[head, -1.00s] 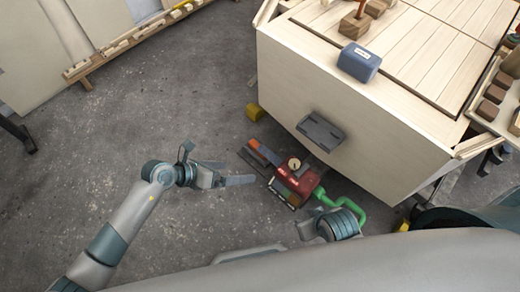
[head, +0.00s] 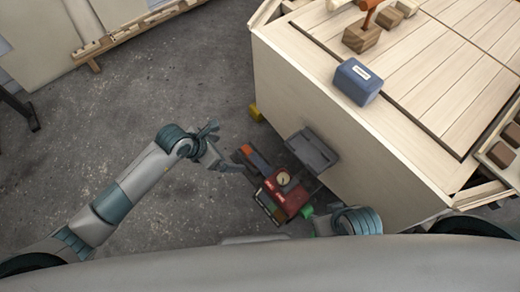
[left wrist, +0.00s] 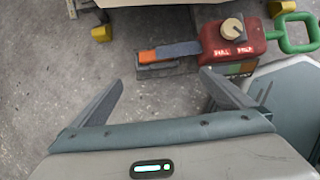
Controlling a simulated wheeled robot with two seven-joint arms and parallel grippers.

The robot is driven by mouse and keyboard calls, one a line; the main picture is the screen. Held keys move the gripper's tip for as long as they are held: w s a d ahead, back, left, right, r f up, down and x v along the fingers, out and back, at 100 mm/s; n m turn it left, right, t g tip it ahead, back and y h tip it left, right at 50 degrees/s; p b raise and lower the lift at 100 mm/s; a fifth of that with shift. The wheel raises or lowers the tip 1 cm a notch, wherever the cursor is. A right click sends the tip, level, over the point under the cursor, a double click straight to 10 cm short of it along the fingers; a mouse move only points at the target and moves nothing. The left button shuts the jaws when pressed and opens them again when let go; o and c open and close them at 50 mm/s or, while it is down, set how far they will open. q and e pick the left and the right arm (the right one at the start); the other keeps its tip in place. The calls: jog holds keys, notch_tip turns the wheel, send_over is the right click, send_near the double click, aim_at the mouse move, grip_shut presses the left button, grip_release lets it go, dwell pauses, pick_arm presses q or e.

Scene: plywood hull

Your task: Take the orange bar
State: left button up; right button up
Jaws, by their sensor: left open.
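An orange piece (head: 246,150) sits at the left end of a blue-grey strip beside a red box-shaped device low by the plywood hull. In the left wrist view the orange piece (left wrist: 147,56) lies ahead of the jaws, over a dark block. My left gripper (head: 221,149) is open and empty, just left of the orange piece and apart from it. Its spread fingers (left wrist: 160,80) also show in the left wrist view. Another orange piece (head: 369,12) stands in a wooden block on the hull top. My right gripper is not visible.
The red device (head: 283,192) has a round dial and a green handle (head: 306,210). A grey bracket (head: 312,150) juts from the hull wall (head: 350,155). A blue box (head: 357,82) sits on the hull top. Grey floor left of the hull is mostly clear.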

pick_arm(q)
jog(key=shift+w+d, duration=0.2)
jog(key=shift+d, duration=0.05)
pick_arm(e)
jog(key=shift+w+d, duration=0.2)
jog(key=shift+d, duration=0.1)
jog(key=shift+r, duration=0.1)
pick_arm(q)
jog(key=b, duration=0.2)
send_near(251, 156)
notch_tip(251, 156, down, 3)
jog(key=d, duration=0.1)
jog(key=shift+w+d, duration=0.25)
jog(key=shift+w, duration=0.1)
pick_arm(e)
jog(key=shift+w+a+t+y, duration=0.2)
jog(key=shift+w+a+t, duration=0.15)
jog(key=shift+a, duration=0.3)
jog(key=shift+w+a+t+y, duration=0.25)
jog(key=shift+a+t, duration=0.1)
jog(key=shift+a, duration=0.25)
pick_arm(q)
jog(key=shift+f, duration=0.1)
